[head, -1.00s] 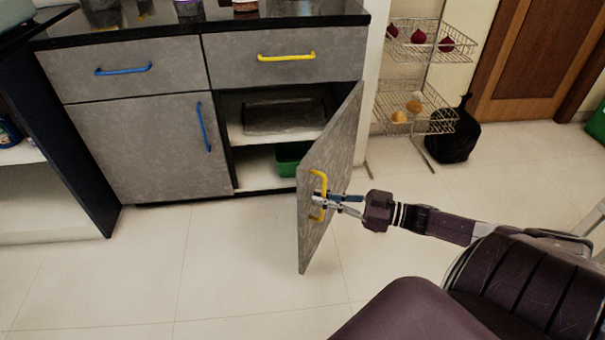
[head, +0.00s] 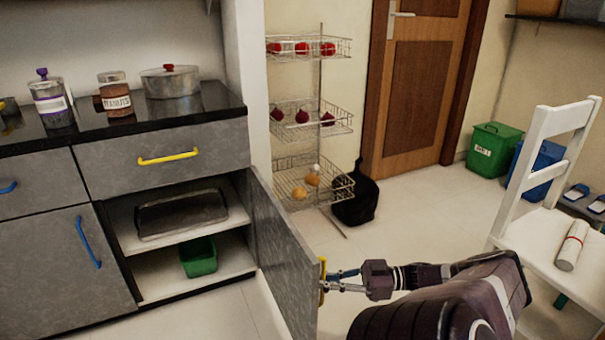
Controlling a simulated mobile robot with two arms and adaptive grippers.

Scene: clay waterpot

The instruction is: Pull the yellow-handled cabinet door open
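The grey cabinet door (head: 284,258) stands wide open, swung out to the right of its cabinet. Its yellow handle (head: 322,283) is seen edge-on near the door's free edge. My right gripper (head: 328,280) has its fingertips at this handle and appears shut on it; the door edge partly hides the contact. The open cabinet shows a shelf with a dark tray (head: 180,214) and a green bin (head: 198,257) below. My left gripper is out of view.
A wire rack (head: 310,119) and a black bag (head: 357,198) stand behind the door. A white chair (head: 545,235) is at the right, carrying a rolled object (head: 572,246). The drawer with another yellow handle (head: 168,158) is closed. Some floor is clear between the bag and the chair.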

